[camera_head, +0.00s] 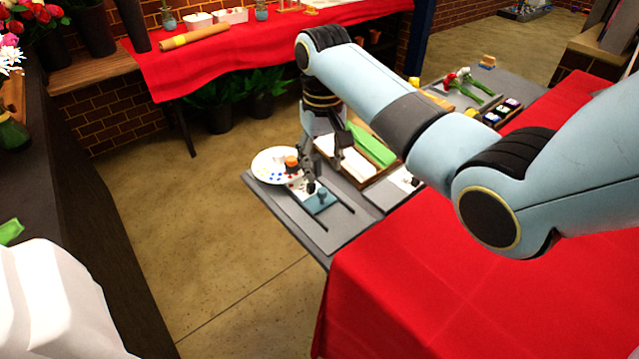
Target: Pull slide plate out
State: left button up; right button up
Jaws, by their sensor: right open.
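The slide plate (316,207) looks like a small teal plate with a short upright knob. It sits on a grey slotted board (329,238) near the table's left corner. My right gripper (324,174) points down just above and behind the plate, open, with its fingers apart. I see nothing held between them. Whether a finger touches the knob cannot be told at this size. My left gripper is not in view.
A white round plate with coloured spots (268,164) and an orange item lies beside the gripper. A tray with white and green items (371,145) is behind. Red cloth (430,280) covers the near table. Open floor (190,210) lies left.

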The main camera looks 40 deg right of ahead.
aim_at(323, 190)
notch_tip(323, 190, down, 7)
jog(key=shift+f, duration=0.1)
dwell(0.3)
grip_shut()
